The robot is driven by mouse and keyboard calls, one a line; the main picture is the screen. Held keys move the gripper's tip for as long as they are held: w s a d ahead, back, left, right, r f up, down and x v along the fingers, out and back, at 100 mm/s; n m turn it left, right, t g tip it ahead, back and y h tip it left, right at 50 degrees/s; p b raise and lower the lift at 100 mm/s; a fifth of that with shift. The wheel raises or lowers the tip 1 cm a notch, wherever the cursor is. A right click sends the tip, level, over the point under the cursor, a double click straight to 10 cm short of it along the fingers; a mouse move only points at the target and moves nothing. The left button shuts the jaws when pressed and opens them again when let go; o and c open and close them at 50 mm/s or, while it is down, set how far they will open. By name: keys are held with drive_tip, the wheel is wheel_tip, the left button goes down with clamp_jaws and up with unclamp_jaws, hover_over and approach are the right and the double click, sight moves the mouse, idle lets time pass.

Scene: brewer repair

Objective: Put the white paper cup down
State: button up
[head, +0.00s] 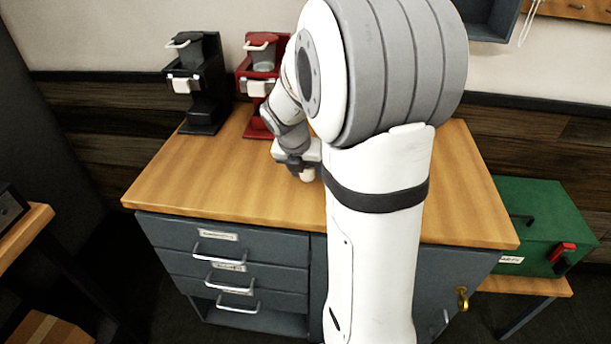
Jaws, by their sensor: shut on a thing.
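My gripper (302,167) is low over the front middle of the wooden counter (220,185). It is shut on the white paper cup (307,175). Only a small pale part of the cup shows below the gripper. The gripper and my arm hide the rest. The cup is at or just above the counter top; I cannot tell whether it touches.
A black brewer (207,112) and a red brewer (262,85) stand at the back of the counter. My arm partly hides the red one. The counter's left front is clear. Grey drawers (225,245) are below. A green toolbox (540,220) is at right.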

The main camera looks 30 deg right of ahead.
wheel_tip(320, 180, down, 2)
drive_tip(key=shift+f, duration=0.1)
drive_tip(key=o, duration=0.7)
drive_tip(key=shift+c, duration=0.2)
drive_tip(key=p+v, duration=0.1)
drive_tip(key=v, duration=1)
drive_tip(key=s+a+f+m+y, duration=0.1)
drive_tip(key=s+a+m, duration=0.4)
drive_tip(key=m, duration=0.9)
drive_tip(key=s+a+m+y, duration=0.2)
drive_tip(key=s+a+m, duration=0.2)
drive_tip(key=s+m, duration=0.8)
drive_tip(key=shift+a+f+m+t+y, duration=0.3)
drive_tip(key=shift+a+f+m+y, duration=0.1)
drive_tip(key=shift+m, duration=0.5)
